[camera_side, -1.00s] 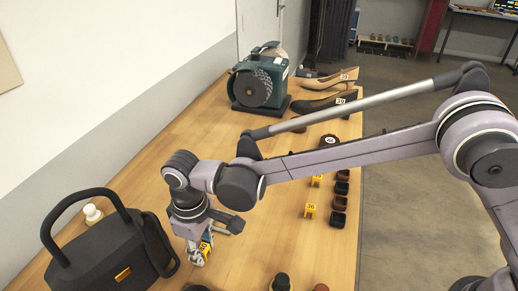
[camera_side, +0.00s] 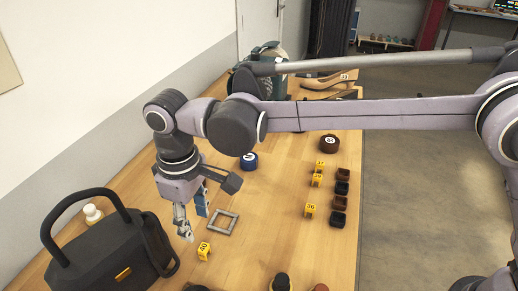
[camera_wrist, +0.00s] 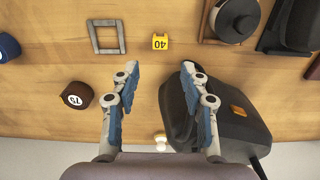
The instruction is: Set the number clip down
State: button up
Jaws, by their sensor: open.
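The yellow number clip (camera_side: 204,251), marked 40, stands on the wooden table in front of the black handbag's right side. In the wrist view the number clip (camera_wrist: 160,41) sits clear of both fingers, beyond their tips. My gripper (camera_side: 195,225) is above and apart from it, fingers pointing down. In the wrist view my gripper (camera_wrist: 160,72) is spread wide with nothing between its fingers.
A grey square frame (camera_side: 236,214) lies close to the clip. The black handbag (camera_side: 100,262) with its tall handle stands at the left. Other yellow clips (camera_side: 310,211) and small dark boxes (camera_side: 338,219) line the table's right side. A blue roll (camera_side: 249,161) lies behind.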

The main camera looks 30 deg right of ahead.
jog(key=w+d+r+m+t+y, duration=0.1)
jog(key=d+r, duration=0.2)
jog(key=d, duration=0.3)
jog(key=w+d+r+m, duration=0.1)
jog(key=d+r, duration=0.2)
jog(key=d, duration=0.2)
jog(key=s+d+m+t, duration=0.2)
jog(key=d, duration=0.9)
jog(key=s+d+m+t, duration=0.2)
jog(key=s+d, duration=0.1)
jog(key=d, duration=0.8)
jog(key=shift+s+r+m, duration=0.15)
jog(key=shift+s+m, duration=0.15)
jog(key=shift+o, duration=0.4)
jog(key=s+d+f+m+t+h, duration=0.1)
jog(key=s+d+f+m+t, duration=0.1)
jog(key=s+d+f, duration=0.3)
jog(key=s+d, duration=0.1)
jog(key=d, duration=0.2)
jog(key=shift+d, duration=0.2)
jog(key=shift+a+r, duration=0.1)
